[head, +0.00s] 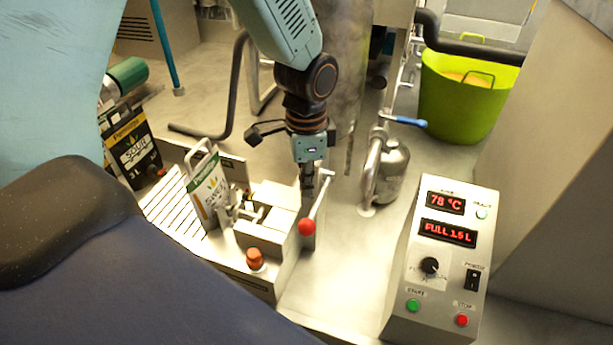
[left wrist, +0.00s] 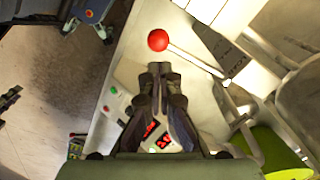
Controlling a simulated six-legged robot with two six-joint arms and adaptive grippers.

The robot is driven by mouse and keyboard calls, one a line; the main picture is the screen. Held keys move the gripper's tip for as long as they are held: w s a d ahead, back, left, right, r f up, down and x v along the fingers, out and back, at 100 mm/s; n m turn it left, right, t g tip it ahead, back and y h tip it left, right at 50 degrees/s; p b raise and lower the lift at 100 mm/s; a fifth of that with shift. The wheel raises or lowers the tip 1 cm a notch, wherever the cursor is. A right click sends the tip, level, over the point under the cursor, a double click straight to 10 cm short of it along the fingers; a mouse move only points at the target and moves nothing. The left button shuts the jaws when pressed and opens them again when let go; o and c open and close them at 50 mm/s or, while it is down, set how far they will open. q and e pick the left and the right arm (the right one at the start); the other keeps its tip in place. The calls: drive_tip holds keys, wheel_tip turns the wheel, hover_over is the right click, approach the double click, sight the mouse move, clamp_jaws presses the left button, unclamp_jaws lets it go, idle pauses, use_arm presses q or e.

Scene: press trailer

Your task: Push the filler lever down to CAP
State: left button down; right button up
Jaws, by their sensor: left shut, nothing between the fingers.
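The filler lever is a pale rod with a red ball knob (head: 307,227), beside the filler station (head: 262,240). In the head view the rod slants from the knob up and right to its pivot end. In the left wrist view the red knob (left wrist: 158,40) stands just beyond my fingertips, with the rod running right and down from it. My left gripper (head: 307,190) points down, shut and empty, behind the knob in the head view, close to the rod. I cannot tell whether it touches the lever. My right gripper is not in view.
A control box (head: 440,260) reads 78 °C and FULL 1.5 L. A carton-like pouch (head: 207,190) stands at the filler's left. An orange knob (head: 255,258) sits in front. A metal canister (head: 391,172) and lime tub (head: 462,100) stand right of my arm.

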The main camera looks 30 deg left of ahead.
sight(307, 221)
use_arm(q)
drive_tip(key=shift+f, duration=1.45)
drive_tip(key=shift+s+d+f, duration=0.2)
drive_tip(key=shift+f, duration=0.8)
drive_tip(key=shift+w+a+f+b, duration=0.15)
drive_tip(key=shift+f+b, duration=0.3)
drive_tip(key=shift+f, duration=0.2)
drive_tip(key=shift+f+b, duration=1.95)
drive_tip(key=shift+b, duration=0.1)
drive_tip(key=shift+f+b, duration=0.55)
drive_tip(key=shift+w+f+b, duration=0.25)
drive_tip(key=shift+f+b, duration=0.3)
drive_tip(key=shift+f, duration=0.55)
drive_tip(key=shift+w+f+b, duration=0.25)
drive_tip(key=shift+f+b, duration=0.25)
drive_tip(key=shift+f, duration=0.6)
drive_tip(key=shift+r, duration=0.2)
